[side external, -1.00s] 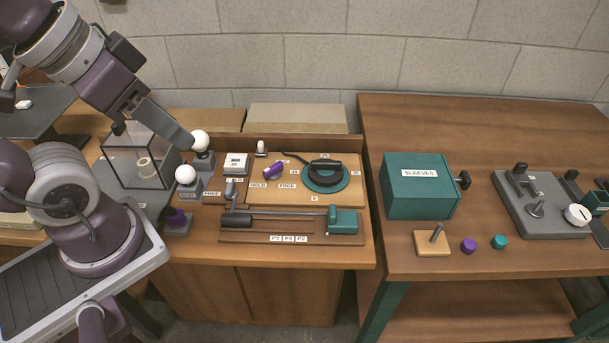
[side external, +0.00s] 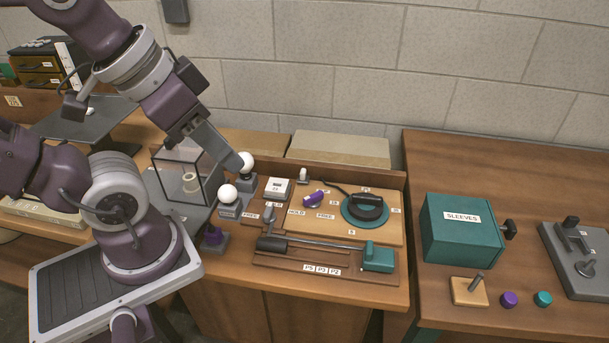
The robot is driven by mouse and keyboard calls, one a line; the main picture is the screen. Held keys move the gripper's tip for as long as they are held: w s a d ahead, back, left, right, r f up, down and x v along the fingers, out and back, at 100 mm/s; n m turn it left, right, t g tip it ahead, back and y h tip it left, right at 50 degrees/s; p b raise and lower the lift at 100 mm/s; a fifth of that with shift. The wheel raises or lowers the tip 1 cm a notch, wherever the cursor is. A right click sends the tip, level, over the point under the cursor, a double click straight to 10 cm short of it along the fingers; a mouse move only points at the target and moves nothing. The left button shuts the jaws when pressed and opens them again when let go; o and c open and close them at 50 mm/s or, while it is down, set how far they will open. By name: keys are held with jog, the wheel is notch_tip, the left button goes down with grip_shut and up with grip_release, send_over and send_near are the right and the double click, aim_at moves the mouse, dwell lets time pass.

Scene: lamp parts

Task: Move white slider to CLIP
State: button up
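No part is clearly readable as the white slider. A small white-topped upright piece (side external: 303,174) stands at the back of the wooden board, and a white block with a dark mark (side external: 278,187) sits left of it; I cannot tell whether either is the slider. No label legibly reads CLIP. My gripper (side external: 236,162) is above the left side of the bench, beside or in front of the rear white bulb (side external: 247,159). Whether it touches the bulb, and whether its fingers are open, is unclear.
A front white bulb (side external: 228,193) stands on a grey holder. The teal SLEEVES box (side external: 461,240) stands right.

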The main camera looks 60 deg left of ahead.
dwell(0.3)
jog(key=n+g, duration=0.6)
jog(key=n, duration=0.3)
send_over(303, 170)
notch_tip(303, 170, down, 17)
jog(key=shift+r, duration=0.15)
notch_tip(303, 170, down, 7)
jog(key=shift+f, duration=0.1)
grip_shut()
